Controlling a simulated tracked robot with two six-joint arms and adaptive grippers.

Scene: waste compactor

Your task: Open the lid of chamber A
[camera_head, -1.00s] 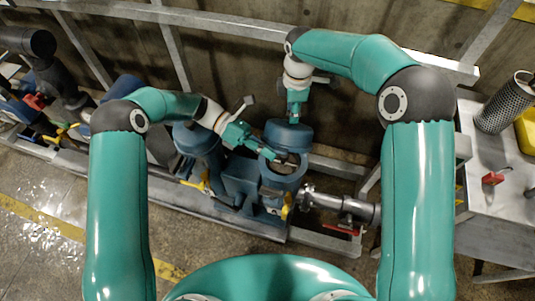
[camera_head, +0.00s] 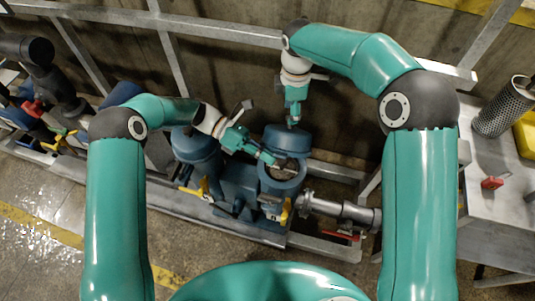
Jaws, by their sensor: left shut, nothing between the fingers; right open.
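A blue compactor has two round chambers. The right chamber (camera_head: 282,183) stands open, with its dark inside showing. Its blue round lid (camera_head: 288,141) is raised behind the opening, hinged at the back. The left chamber (camera_head: 197,150) is covered. I cannot read any letter on them. My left gripper (camera_head: 270,159) is shut and empty at the upper left rim of the open chamber, close to the lid's lower edge; I cannot tell if it touches. My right gripper (camera_head: 293,122) is open, pointing down at the lid's top edge; contact is unclear.
Yellow handles (camera_head: 285,211) sit on the compactor's front. A metal pipe with a red lever (camera_head: 341,235) runs to its right. A grey table (camera_head: 490,215) with a perforated cylinder (camera_head: 502,104) stands at far right. A concrete wall and metal rails are behind.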

